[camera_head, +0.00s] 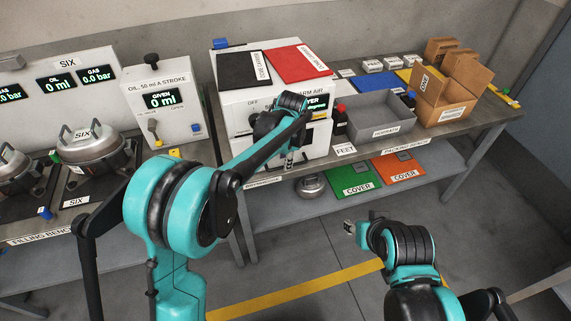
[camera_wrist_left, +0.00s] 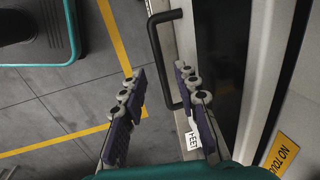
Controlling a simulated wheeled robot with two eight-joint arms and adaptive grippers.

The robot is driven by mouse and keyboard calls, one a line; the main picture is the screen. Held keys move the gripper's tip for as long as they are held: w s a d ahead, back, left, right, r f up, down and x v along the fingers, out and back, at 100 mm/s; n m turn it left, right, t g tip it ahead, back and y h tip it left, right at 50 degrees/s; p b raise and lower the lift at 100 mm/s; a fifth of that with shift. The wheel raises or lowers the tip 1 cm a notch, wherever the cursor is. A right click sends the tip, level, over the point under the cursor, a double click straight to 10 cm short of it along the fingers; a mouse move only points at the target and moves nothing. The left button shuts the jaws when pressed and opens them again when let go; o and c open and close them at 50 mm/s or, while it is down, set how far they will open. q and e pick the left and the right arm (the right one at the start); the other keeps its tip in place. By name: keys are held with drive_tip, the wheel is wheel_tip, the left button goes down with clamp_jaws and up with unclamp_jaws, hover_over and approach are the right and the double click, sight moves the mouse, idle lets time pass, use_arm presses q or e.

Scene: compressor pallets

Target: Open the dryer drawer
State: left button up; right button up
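The dryer (camera_head: 238,103) is a white box on the bench, with a "WARM AIR" label and a display partly covered by my left arm. In the left wrist view, a black bar handle (camera_wrist_left: 161,60) stands out from a pale front panel, beside a long dark strip. My left gripper (camera_head: 289,160) is in front of the dryer. In the left wrist view its fingers (camera_wrist_left: 162,98) are apart, with the handle's lower part in the gap between them; contact is not clear. My right gripper (camera_head: 352,229) is low over the floor, away from the dryer; its finger gap is unclear.
Black and red mats (camera_head: 300,63) lie on the dryer. A grey tray (camera_head: 382,128), a dark red-capped bottle (camera_head: 340,118) and cardboard boxes (camera_head: 445,100) stand to its right. Green (camera_head: 354,178) and orange (camera_head: 398,167) covers lie on the lower shelf. The floor in front is clear.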

use_arm(q)
drive_tip(key=shift+w+f+b, duration=0.15)
drive_tip(key=shift+f, duration=0.55)
drive_tip(key=shift+w+f+b, duration=0.15)
drive_tip(key=shift+f, duration=0.55)
drive_tip(key=shift+a, duration=0.1)
clamp_jaws()
drive_tip(key=s+d+p, duration=0.1)
drive_tip(key=s+d, duration=0.3)
drive_tip(key=s, duration=0.8)
drive_tip(key=s+d+p, duration=0.1)
drive_tip(key=s+d, duration=0.3)
drive_tip(key=s, duration=0.8)
drive_tip(key=shift+s, duration=0.3)
